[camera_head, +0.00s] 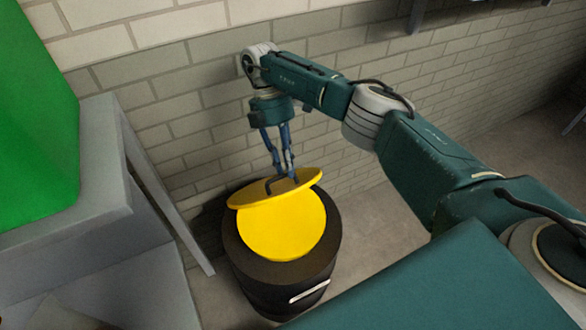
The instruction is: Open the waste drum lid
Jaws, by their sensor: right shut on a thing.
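The black waste drum (275,273) stands on the floor near the wall, with a light strip on its front. Its yellow lid (244,199) is raised and tilted over the back part of the drum top. A flat yellow round area (282,230) shows on the drum top below and in front of the lid. My right gripper (283,178) points down from above and is shut on the lid's dark handle (269,184). The exact finger contact is small and partly hidden. My left gripper is not in view.
A grey bench or frame (95,195) with a slanted leg stands left of the drum, with a large green block (35,130) on it. A brick wall (185,60) is close behind the drum. Bare floor (378,220) shows right of the drum, below my right arm.

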